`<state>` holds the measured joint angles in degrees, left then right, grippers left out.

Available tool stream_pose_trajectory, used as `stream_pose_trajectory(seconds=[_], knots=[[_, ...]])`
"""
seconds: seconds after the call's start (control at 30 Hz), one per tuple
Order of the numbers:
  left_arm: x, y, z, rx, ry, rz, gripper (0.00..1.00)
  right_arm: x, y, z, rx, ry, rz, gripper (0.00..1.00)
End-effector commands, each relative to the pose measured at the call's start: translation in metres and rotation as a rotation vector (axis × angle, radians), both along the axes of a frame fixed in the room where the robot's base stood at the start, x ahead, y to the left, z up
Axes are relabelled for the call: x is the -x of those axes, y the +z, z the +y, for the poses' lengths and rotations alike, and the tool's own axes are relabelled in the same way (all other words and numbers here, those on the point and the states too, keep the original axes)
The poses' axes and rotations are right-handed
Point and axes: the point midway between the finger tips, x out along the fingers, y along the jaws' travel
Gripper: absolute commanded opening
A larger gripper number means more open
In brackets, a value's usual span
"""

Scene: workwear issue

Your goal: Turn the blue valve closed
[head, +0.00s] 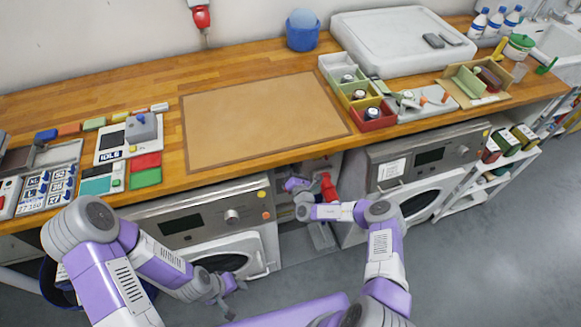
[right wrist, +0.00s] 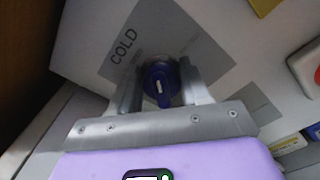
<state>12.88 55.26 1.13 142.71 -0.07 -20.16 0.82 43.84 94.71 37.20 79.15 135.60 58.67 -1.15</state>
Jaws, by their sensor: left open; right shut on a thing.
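The blue valve (right wrist: 158,84) sits on a grey plate marked COLD (right wrist: 125,55) on a pale panel in the right wrist view. A white mark shows on its knob. My right gripper (right wrist: 160,92) has a finger on each side of the knob and is shut on it. In the head view my right gripper (head: 297,187) reaches into the gap between the two washing machines, below the counter, and I cannot make out the valve there. My left gripper (head: 226,286) is open and empty, low in front of the left machine.
The left washing machine (head: 178,222) and right washing machine (head: 430,158) flank the gap. A red object (head: 328,188) is close to my right gripper. The wooden counter (head: 155,82) overhangs above, with a brown mat (head: 262,115). Open floor lies at the right.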

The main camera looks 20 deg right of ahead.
Motion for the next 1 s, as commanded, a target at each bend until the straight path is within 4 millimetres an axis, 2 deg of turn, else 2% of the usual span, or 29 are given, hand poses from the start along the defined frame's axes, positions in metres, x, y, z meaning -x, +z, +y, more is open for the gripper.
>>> stream_pose_trajectory(seconds=[0.6,1.0], knots=[[0.0000,-0.0063,0.0000,0.000,0.000,0.000,0.43,0.0003,-0.0066,-0.0033,-0.572,-0.001,0.021,0.16],[0.0000,-0.0101,-0.0001,0.000,0.000,0.000,0.43,0.0003,-0.0086,-0.0034,-0.804,0.000,0.029,0.16]])
